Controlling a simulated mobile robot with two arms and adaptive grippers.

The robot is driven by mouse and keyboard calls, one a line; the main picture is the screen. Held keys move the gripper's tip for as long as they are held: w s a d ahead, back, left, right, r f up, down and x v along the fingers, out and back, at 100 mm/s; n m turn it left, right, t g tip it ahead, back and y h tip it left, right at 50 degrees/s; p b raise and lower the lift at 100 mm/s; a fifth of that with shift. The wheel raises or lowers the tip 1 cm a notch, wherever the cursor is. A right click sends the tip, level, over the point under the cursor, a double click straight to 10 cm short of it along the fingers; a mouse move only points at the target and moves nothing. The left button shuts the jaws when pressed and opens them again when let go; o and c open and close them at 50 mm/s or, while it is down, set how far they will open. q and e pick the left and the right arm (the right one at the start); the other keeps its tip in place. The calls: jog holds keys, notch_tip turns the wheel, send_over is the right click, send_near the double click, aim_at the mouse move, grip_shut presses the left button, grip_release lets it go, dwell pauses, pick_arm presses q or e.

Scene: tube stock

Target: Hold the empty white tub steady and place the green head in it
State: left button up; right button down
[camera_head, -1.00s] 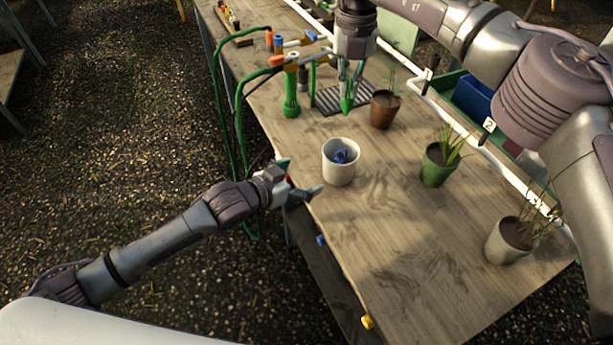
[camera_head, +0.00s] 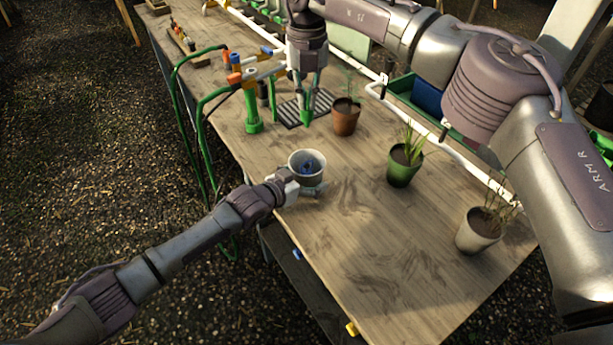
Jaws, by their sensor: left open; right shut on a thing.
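The white tub (camera_head: 294,165) stands upright near the left edge of the table, and a blue thing (camera_head: 308,167) shows inside it. My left gripper (camera_head: 306,188) is open at the tub's near side, with its fingers low by the wall; I cannot tell whether they touch it. My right gripper (camera_head: 306,98) points down and is shut on the green head (camera_head: 307,117), at the near right edge of the grey ribbed mat (camera_head: 289,112). The fingers partly cover the green head.
A brown pot (camera_head: 345,120), a green pot (camera_head: 401,174) and a pale pot (camera_head: 477,236) with plants stand to the right. Another green piece (camera_head: 254,122) stands by green hoses on the left. The table's (camera_head: 370,260) near part is mostly clear.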

aim_at(307, 127)
pick_arm(q)
jog(key=c, duration=1)
jog(key=shift+f, duration=0.1)
jog(key=shift+c, duration=0.2)
pick_arm(e)
jog(key=shift+f, duration=5.4)
jog(key=c, duration=1.2)
grip_release()
jog(key=shift+f, duration=0.1)
jog(key=shift+c, duration=0.2)
notch_tip(307, 127, up, 12)
jog(key=shift+r, duration=0.1)
